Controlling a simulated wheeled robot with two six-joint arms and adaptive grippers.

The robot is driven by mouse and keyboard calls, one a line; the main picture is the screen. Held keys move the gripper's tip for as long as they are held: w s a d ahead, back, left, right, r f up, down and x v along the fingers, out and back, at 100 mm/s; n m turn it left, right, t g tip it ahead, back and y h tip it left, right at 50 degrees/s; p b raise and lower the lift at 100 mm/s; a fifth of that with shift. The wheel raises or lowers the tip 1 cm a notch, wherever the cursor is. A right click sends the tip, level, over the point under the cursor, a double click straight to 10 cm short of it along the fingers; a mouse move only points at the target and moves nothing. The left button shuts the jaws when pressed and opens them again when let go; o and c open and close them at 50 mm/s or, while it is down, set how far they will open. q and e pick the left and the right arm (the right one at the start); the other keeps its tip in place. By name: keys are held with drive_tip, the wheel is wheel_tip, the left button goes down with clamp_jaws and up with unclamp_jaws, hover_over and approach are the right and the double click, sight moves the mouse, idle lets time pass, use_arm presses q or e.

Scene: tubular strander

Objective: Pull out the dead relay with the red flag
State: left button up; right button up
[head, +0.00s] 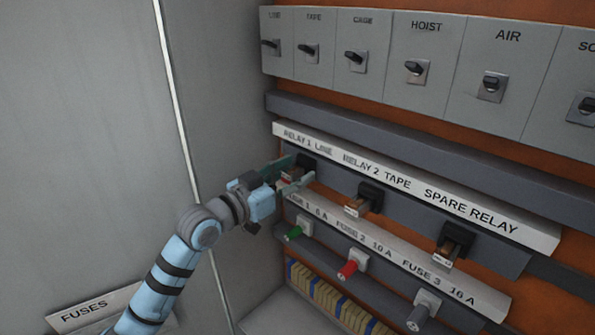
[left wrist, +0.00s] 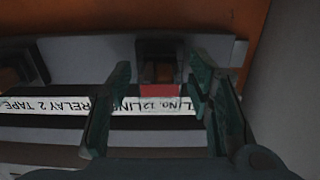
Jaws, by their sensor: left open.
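The relay under the label "RELAY 1 LINE" (head: 292,175) is partly hidden by my left gripper in the head view. In the left wrist view this relay (left wrist: 160,67) shows as a dark block with a red flag (left wrist: 160,97) at its near end. My left gripper (head: 294,171) is open, with one finger on each side of the relay. In the left wrist view the fingers (left wrist: 160,77) stand apart with gaps to the relay. I cannot tell how deep they reach along it. My right gripper is not in view.
Relay 2 (head: 361,201) and the spare relay (head: 452,245) sit to the right in the same row. Below are green (head: 295,232), red (head: 349,269) and grey (head: 420,312) fuses. A label strip (head: 400,188) runs above the relays. A grey cabinet wall (head: 225,110) stands at left.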

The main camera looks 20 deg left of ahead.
sight(285, 177)
use_arm(q)
drive_tip(key=shift+c, duration=0.4)
clamp_jaws()
drive_tip(key=shift+p+v, duration=0.45)
drive_tip(key=shift+v, duration=0.6)
drive_tip(key=shift+s+a, duration=0.15)
drive_tip(key=shift+s, duration=0.25)
drive_tip(key=shift+p+v, duration=0.85)
drive_tip(key=shift+p, duration=0.1)
drive_tip(key=shift+s+a+p, duration=0.25)
drive_tip(key=shift+s+p, duration=0.25)
drive_tip(key=shift+s, duration=0.15)
